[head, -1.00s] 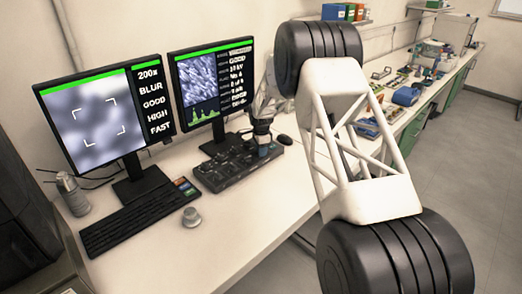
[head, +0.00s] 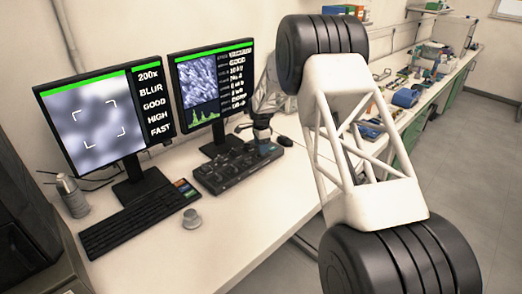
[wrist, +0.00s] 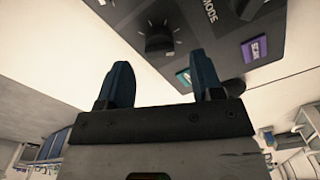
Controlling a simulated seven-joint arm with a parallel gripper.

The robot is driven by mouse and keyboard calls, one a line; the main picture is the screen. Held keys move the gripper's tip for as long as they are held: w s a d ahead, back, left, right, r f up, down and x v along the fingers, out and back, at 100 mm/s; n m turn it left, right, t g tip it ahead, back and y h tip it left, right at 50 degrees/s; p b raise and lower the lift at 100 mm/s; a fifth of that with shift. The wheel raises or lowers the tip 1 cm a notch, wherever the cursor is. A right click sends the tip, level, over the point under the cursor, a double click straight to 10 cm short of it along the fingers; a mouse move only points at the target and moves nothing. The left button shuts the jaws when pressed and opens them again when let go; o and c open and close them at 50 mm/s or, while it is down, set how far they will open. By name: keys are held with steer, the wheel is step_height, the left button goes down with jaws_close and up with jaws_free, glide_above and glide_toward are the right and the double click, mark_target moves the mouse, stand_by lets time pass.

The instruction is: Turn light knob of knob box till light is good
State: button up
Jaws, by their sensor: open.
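The knob box (head: 235,170) is a dark panel lying on the desk below the right monitor. In the wrist view its face (wrist: 215,30) fills the top, with a round black knob (wrist: 158,40) ringed by white marks, another knob (wrist: 248,8) near the word MODE, and teal and purple labels. I cannot read which knob is the light knob. My gripper (wrist: 160,85) is open and empty, its two blue fingers apart, with the black knob just beyond them and apart from them. In the head view my gripper (head: 264,146) is above the box's right end. The left monitor (head: 100,115) reads 200x, BLUR, GOOD, HIGH, FAST.
The right monitor (head: 211,82) shows a textured grey picture and a green graph. A mouse (head: 285,140) lies close to the box's right end.

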steer(key=shift+r, duration=2.2)
steer(key=shift+r, duration=0.1)
steer(key=shift+s+d+r, duration=0.15)
steer(key=shift+s+r, duration=0.05)
steer(key=shift+r, duration=0.05)
steer(key=s+d+r+n+t, duration=0.1)
steer(key=s+d+r+n, duration=0.35)
steer(key=s+r, duration=0.9)
steer(key=s+d+r+n, duration=0.2)
steer(key=s+d+r, duration=0.7)
steer(key=s, duration=0.7)
steer(key=s+d+n, duration=0.3)
steer(key=s, duration=1.5)
steer(key=s+d+n+t, duration=0.1)
steer(key=s+d+n, duration=0.2)
steer(key=s, duration=1.5)
steer(key=shift+s+d+n+t, duration=0.2)
steer(key=shift+n+t, duration=0.1)
steer(key=shift+n, duration=0.35)
